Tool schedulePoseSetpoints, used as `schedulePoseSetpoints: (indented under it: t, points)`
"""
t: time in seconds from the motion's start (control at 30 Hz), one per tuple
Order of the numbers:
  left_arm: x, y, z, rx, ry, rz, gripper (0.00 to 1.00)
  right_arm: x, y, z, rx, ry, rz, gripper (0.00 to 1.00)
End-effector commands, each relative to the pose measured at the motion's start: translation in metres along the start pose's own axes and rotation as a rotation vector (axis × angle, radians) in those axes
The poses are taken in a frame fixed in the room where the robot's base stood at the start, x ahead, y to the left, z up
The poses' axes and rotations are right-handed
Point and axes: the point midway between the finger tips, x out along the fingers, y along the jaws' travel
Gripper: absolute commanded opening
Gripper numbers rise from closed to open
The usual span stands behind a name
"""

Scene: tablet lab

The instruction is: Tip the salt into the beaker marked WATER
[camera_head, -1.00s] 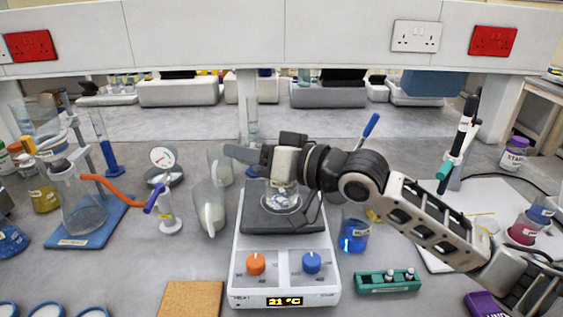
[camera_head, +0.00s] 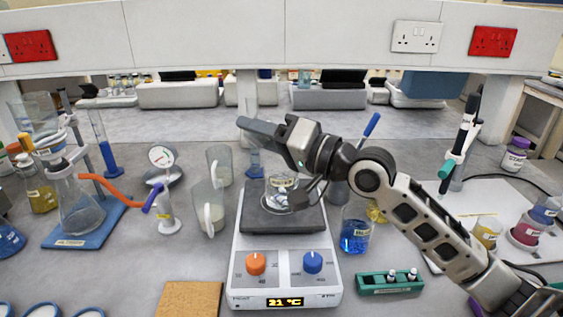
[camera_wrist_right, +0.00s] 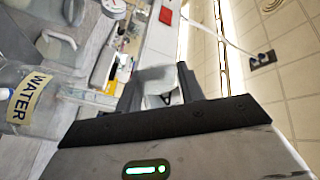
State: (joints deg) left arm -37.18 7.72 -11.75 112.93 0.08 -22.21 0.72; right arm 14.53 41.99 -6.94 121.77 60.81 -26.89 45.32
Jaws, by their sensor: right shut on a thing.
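The beaker marked WATER (camera_wrist_right: 28,98) shows its label at the left of the right wrist view. In the head view a clear beaker with a pale label (camera_head: 281,183) stands on the dark plate of the hotplate, partly hidden by my right gripper. My right gripper (camera_head: 246,124) is raised above and a little left of this beaker, its fingers pointing left. In the wrist view my right gripper (camera_wrist_right: 158,86) is shut on a small pale grey thing (camera_wrist_right: 154,75). I cannot make out any salt in it. My left gripper is not in view.
The hotplate (camera_head: 283,240) has an orange and a blue knob. Glass jugs (camera_head: 207,205) stand just left of it, and a beaker of blue liquid (camera_head: 355,236) stands right. A green vial rack (camera_head: 389,283) and a cork mat (camera_head: 190,299) lie in front. A flask (camera_head: 80,212) stands far left.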

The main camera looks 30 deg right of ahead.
Motion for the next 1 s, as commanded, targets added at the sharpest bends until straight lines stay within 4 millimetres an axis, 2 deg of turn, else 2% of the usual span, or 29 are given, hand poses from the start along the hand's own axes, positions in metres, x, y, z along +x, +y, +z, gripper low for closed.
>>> schedulePoseSetpoints:
  t: [0.27, 0.57, 0.87, 1.0]
  points:
    - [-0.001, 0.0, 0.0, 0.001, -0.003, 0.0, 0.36, 0.0, -0.004, -0.003, 0.134, 0.035, -0.028, 0.17]
    - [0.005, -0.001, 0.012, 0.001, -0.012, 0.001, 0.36, -0.001, 0.007, 0.002, 0.276, 0.073, -0.056, 0.17]
    - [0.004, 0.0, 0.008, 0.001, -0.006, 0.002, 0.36, -0.004, 0.009, -0.011, 0.418, 0.112, -0.085, 0.17]
    - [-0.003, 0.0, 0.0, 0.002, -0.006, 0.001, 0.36, -0.004, 0.005, -0.015, 0.485, 0.128, -0.098, 0.17]
